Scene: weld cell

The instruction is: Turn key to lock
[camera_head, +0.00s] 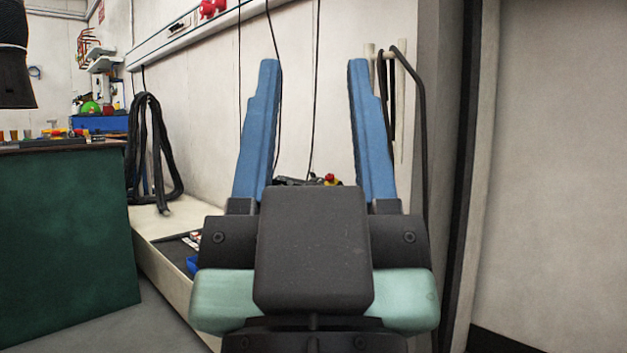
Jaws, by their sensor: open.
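My gripper (312,85) is large in the middle of the head view. Its two blue fingers point up and away and stand wide apart, with nothing between them but wall and hanging cables. No key or lock can be made out. A small dark device with a red and yellow knob (331,180) shows just behind the gripper body, partly hidden by it. I cannot tell whether a key is on it.
A green-sided bench (65,240) with small coloured parts stands at left. A pale low bench (160,245) runs along the wall behind my gripper. Black hoses (150,150) hang over it. A dark post and pale panel (560,170) close off the right.

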